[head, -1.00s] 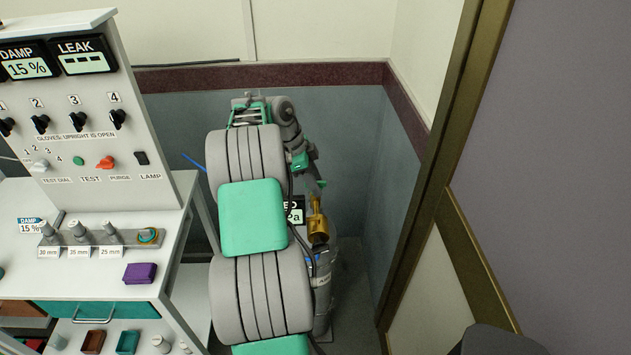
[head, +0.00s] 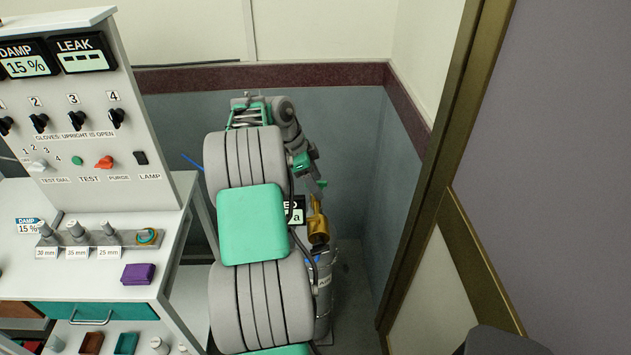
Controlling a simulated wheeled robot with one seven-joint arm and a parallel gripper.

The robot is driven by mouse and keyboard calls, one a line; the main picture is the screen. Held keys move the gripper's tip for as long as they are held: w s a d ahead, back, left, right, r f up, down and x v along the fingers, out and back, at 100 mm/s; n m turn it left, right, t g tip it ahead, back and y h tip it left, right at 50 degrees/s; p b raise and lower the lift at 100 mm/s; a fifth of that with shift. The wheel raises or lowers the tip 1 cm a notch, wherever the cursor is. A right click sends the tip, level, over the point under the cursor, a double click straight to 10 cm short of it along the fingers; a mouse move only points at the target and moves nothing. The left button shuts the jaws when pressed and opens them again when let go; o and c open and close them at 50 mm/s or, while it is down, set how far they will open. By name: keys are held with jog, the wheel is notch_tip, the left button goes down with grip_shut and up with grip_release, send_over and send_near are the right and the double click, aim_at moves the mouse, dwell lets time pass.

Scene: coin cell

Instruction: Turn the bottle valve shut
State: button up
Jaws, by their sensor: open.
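The gas bottle (head: 325,285) is a grey cylinder standing in the corner, its left side hidden behind my arm. Its brass valve (head: 318,228) sits on top, upright. My gripper (head: 318,190) is just above the valve, small in the picture, with a green part at its end. It is open, and I see nothing held in it. The gap between the gripper and the valve is too small to judge here. A display (head: 298,211) beside the valve is mostly covered by my arm.
A white bench (head: 90,275) with a control panel (head: 85,130) stands at the left. A brown door frame (head: 425,190) and grey door (head: 560,150) are at the right. The walls close in behind the bottle. A little floor is clear to the bottle's right.

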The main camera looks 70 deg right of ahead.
jog(key=p+v, duration=0.1)
jog(key=v, duration=0.6)
jog(key=shift+w+r, duration=0.15)
jog(key=shift+r, duration=0.2)
jog(key=w+a+r+n+t+h, duration=0.1)
jog(key=w+a+r+n+t, duration=0.1)
jog(key=w+a+n, duration=0.45)
jog(key=w+a+r+n+t, duration=0.1)
jog(key=w+a+r+n, duration=0.25)
jog(key=a, duration=0.55)
jog(key=w+a+r+n+t+h, duration=0.1)
jog(key=w+a+r+n+t, duration=0.1)
jog(key=w+a+n, duration=0.4)
jog(key=s+a+f+n+t+y, duration=0.1)
jog(key=a+n, duration=0.6)
jog(key=a, duration=0.7)
jog(key=s+a+f+n+t+y, duration=0.2)
jog(key=a+n, duration=0.5)
jog(key=a, duration=0.7)
jog(key=s+f+y, duration=0.1)
jog(key=s+f, duration=0.1)
jog(key=s, duration=0.1)
jog(key=shift+a+t+b, duration=0.2)
jog(key=shift+t+b, duration=0.1)
jog(key=shift+s, duration=0.2)
